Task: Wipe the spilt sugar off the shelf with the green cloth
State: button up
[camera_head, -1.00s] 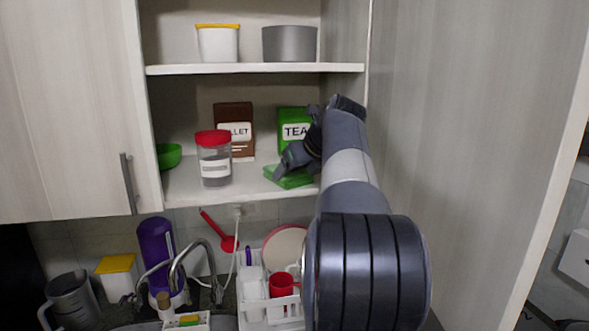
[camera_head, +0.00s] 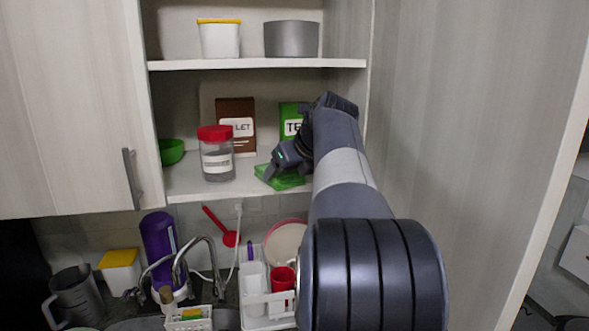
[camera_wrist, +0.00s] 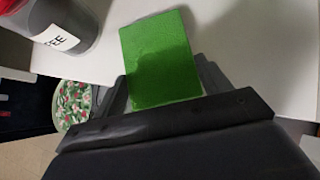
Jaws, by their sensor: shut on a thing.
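The green cloth (camera_head: 287,182) lies on the lower cupboard shelf (camera_head: 190,186), right of the clear jar. My gripper (camera_head: 277,168) is shut on the cloth and presses over it from above. In the wrist view the green cloth (camera_wrist: 160,58) extends out from between the fingers of my gripper (camera_wrist: 165,100) over the white shelf (camera_wrist: 240,40). I cannot make out any spilt sugar on the white shelf; the cloth and gripper hide part of the surface.
A clear jar with a red lid (camera_head: 217,155) stands left of the cloth. A brown box (camera_head: 236,125) and a green tea box (camera_head: 290,120) stand behind. A green bowl (camera_head: 171,151) is at the left. The upper shelf (camera_head: 255,64) is above; a dish rack (camera_head: 268,318) is below.

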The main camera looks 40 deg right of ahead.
jog(key=shift+w+a, duration=0.35)
jog(key=shift+a, duration=0.4)
jog(key=shift+w+a, duration=0.35)
jog(key=shift+a, duration=0.35)
jog(key=shift+w+d, duration=0.35)
jog(key=shift+w, duration=0.35)
jog(key=shift+w+d, duration=0.3)
jog(key=shift+w, duration=0.4)
jog(key=shift+s+d+f, duration=0.1)
jog(key=shift+s+d, duration=0.3)
jog(key=shift+d, duration=0.3)
jog(key=shift+s+d+f, duration=0.1)
jog(key=shift+s+d, duration=0.25)
jog(key=shift+d, duration=0.3)
jog(key=shift+r, duration=0.1)
jog(key=shift+r, duration=1.95)
jog(key=s+a+b, duration=0.1)
jog(key=s+a, duration=0.3)
jog(key=s, duration=0.5)
jog(key=s+a+b, duration=0.2)
jog(key=s+a, duration=0.2)
jog(key=s, duration=0.5)
jog(key=shift+a, duration=0.35)
